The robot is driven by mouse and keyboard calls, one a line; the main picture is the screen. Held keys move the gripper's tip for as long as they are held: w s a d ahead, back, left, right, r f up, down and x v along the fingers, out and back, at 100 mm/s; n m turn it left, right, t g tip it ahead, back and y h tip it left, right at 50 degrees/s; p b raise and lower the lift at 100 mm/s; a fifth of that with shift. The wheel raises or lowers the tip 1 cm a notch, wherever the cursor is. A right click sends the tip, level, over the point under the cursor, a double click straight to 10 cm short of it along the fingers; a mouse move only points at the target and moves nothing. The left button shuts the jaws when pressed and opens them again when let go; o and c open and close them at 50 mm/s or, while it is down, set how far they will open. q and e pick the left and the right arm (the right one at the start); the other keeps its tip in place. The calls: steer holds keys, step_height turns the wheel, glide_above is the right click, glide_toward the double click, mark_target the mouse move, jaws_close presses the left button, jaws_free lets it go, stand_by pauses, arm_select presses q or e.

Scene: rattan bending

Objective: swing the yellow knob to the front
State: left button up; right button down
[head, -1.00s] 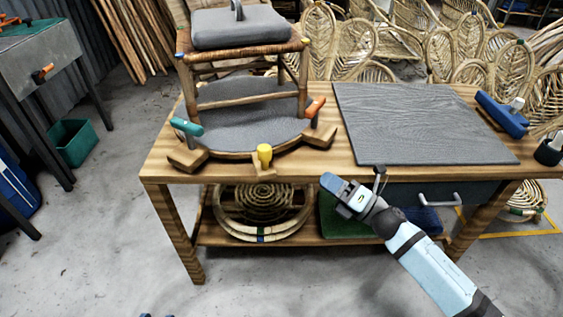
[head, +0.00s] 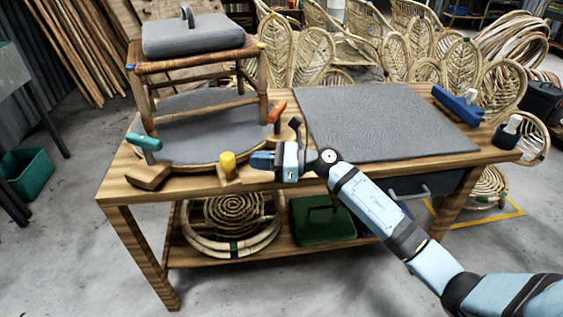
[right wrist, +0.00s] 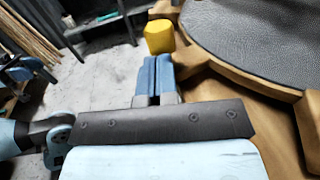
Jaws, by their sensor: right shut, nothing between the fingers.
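The yellow knob (head: 228,163) stands upright at the front edge of the round grey turntable (head: 200,140) on the wooden workbench. My right gripper (head: 256,160) is shut and empty, a little to the right of the knob. In the right wrist view the closed blue fingers (right wrist: 157,75) point at the yellow knob (right wrist: 159,37), which appears just beyond their tips; whether they touch cannot be told. A teal knob (head: 143,142) and an orange knob (head: 277,111) sit at the turntable's left and right. My left gripper is not seen.
A rattan stool (head: 190,62) with a grey cushion (head: 193,35) stands on the turntable. A grey mat (head: 385,120) lies on the bench to the right. A blue tool (head: 457,106) lies beyond it. Coiled rattan (head: 233,220) and a green box (head: 320,222) fill the lower shelf.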

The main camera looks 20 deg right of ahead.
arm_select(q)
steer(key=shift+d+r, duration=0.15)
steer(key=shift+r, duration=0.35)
arm_select(e)
steer(key=x, duration=0.3)
steer(key=shift+a, duration=0.2)
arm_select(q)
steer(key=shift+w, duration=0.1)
